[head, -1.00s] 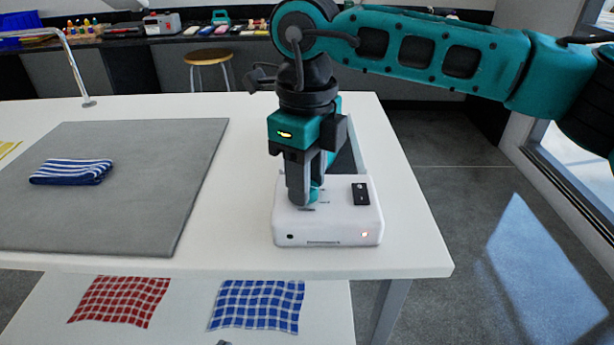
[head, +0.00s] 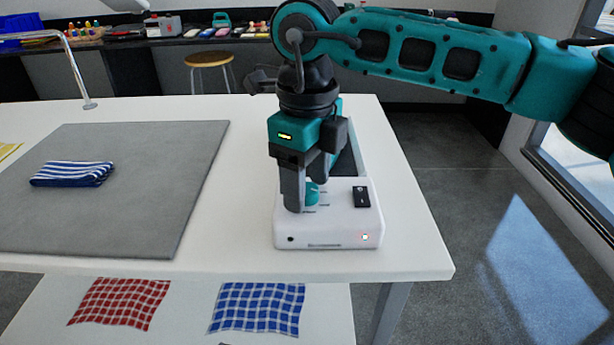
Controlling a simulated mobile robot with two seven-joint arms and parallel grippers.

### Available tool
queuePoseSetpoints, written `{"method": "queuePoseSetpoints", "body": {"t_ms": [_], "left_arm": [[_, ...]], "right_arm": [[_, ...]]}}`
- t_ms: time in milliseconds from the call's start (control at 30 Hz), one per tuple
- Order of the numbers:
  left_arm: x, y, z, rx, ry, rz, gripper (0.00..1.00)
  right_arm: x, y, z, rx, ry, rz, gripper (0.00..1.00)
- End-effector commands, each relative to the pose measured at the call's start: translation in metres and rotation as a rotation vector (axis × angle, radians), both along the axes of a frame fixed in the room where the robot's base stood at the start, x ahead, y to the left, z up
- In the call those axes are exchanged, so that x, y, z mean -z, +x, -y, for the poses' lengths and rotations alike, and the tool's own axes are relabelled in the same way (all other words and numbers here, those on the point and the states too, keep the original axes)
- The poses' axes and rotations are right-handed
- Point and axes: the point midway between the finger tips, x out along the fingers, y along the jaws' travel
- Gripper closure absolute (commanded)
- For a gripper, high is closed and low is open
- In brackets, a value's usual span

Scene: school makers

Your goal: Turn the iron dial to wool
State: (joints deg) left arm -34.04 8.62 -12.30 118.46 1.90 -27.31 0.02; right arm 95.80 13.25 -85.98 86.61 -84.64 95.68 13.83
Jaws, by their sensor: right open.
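The iron's white base station (head: 335,238) sits near the right edge of the white table. Its teal dial (head: 313,194) shows on the top face, with small printed labels beside it that are too small to read. A black switch (head: 361,197) is to the right of the dial, and a small light (head: 365,237) glows on the front. My right gripper (head: 303,200) points down at the dial with its fingers apart. One finger stands in front of the dial's left side and hides part of it. I cannot tell whether the fingers touch the dial. My left gripper is out of view.
A grey mat (head: 120,215) lies to the left with a folded blue striped cloth (head: 72,174) on it. A red checked cloth (head: 120,303) and a blue checked cloth (head: 257,307) lie on a lower surface in front. A metal faucet (head: 78,70) stands at the back left.

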Motion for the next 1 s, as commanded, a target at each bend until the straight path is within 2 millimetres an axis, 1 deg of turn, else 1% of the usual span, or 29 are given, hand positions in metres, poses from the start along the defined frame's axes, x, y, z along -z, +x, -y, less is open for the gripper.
{"method": "queuePoseSetpoints", "body": {"t_ms": [167,400,500,600,700,800,1000], "left_arm": [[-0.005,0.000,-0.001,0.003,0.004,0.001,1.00],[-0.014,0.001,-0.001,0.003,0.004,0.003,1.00],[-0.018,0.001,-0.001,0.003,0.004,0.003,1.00],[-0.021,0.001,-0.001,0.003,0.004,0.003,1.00],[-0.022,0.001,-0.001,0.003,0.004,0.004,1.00],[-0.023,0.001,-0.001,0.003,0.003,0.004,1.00],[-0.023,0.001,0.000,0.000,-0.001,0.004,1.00]], "right_arm": [[-0.022,0.000,-0.001,0.000,0.003,0.003,0.39],[-0.076,0.001,-0.001,0.001,0.001,0.004,0.39],[-0.096,0.000,-0.001,0.000,0.002,0.003,0.39],[-0.112,0.000,-0.001,0.000,0.002,0.002,0.39],[-0.122,0.000,0.000,0.000,0.001,0.002,0.39],[-0.127,0.000,0.000,0.000,0.001,0.002,0.39],[-0.129,0.000,0.000,0.000,0.001,0.000,0.39]]}}
